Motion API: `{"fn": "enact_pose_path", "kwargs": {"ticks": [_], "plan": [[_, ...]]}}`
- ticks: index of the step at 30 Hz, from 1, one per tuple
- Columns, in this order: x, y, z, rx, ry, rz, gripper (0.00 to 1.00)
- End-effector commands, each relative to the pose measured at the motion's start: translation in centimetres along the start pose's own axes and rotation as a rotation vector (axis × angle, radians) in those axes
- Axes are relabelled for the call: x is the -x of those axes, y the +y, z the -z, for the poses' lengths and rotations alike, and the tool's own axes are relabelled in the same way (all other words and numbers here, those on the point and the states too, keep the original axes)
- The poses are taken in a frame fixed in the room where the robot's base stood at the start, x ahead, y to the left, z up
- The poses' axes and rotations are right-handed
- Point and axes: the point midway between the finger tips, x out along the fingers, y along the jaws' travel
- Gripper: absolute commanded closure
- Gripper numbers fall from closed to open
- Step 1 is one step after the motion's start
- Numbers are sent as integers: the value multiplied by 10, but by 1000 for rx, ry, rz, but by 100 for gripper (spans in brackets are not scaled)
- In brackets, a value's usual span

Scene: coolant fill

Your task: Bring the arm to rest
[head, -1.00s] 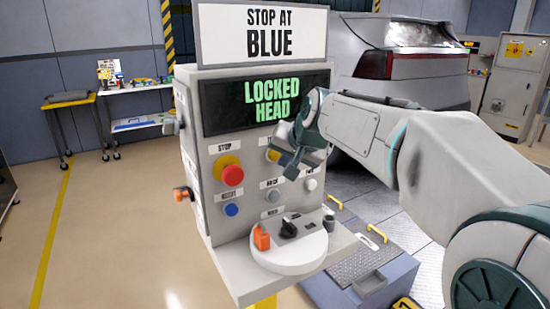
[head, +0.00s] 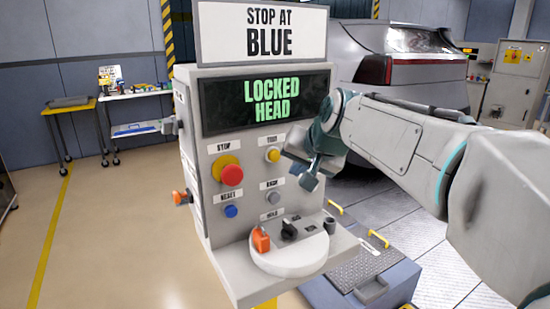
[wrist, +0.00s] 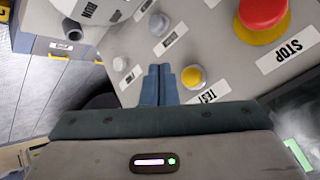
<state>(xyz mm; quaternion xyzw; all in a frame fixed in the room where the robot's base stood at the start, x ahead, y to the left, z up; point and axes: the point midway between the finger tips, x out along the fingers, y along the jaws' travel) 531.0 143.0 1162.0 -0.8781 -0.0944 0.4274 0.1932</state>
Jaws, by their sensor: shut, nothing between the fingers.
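My gripper (head: 308,182) is in front of the right side of the grey control console (head: 225,145), apart from its buttons as far as the head view shows. In the wrist view my gripper (wrist: 159,72) has its two fingers together, with nothing between them. The yellow TEST button (wrist: 192,77) lies close beside the fingertips in that view; it also shows in the head view (head: 273,155). My arm reaches in from the right, bent at the elbow. The console screen (head: 265,103) reads LOCKED HEAD.
A grey car (head: 410,75) stands behind.

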Motion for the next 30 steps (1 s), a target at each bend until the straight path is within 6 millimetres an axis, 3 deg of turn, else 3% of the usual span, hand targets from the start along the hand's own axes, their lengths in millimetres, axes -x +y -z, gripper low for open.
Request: {"fn": "enact_pose_path", "kwargs": {"ticks": [7, 11, 14, 21, 25, 30], "plan": [[4, 6, -4, 5, -8, -13, 100], [17, 34, -26, 25, -50, -73, 100], [33, 69, -59, 53, -110, -147, 100], [71, 147, -158, 128, -283, -312, 100], [85, 172, -199, 157, -356, -366, 100], [92, 187, -226, 174, -403, -397, 100]]}}
